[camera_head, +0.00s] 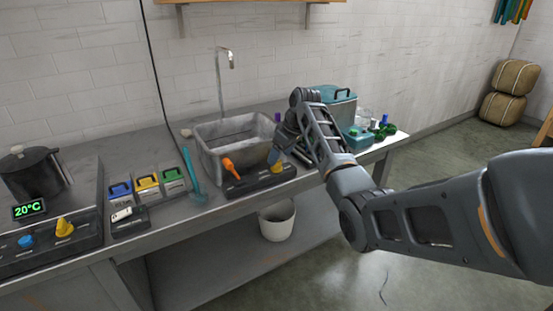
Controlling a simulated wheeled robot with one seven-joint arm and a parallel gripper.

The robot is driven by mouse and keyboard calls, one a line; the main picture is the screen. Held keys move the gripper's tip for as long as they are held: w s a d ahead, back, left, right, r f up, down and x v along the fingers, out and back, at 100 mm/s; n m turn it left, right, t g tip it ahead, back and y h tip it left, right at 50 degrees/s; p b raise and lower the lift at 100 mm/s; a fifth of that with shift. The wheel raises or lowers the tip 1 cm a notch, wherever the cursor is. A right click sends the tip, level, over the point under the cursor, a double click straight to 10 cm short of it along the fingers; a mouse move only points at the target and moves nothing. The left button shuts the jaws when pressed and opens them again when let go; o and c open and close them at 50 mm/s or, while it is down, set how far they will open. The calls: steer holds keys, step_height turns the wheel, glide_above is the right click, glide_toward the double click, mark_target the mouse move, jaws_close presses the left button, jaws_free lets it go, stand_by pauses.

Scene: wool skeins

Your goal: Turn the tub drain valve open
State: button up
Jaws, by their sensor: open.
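The grey tub (212,160) sits on the metal bench, under a tall thin tap (219,80). A dark panel (258,183) runs along the tub's front. It carries an orange handle (230,166) on the left and a yellow knob (274,156) on the right. Which of these is the drain valve cannot be told from this view. My gripper (280,148) is at the tub's right front corner, open, just above and beside the yellow knob. Touching or apart cannot be told. My arm hides the tub's right side.
On the left are a black pot (33,172), a panel with blue and yellow knobs (45,240), and blue, yellow and green-lidded boxes (147,184). A teal tool (192,178) lies beside the tub. A teal container (338,100) stands behind my arm. A white bucket (277,222) is below.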

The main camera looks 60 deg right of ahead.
mark_target(277, 165)
steer(key=shift+x, duration=1.55)
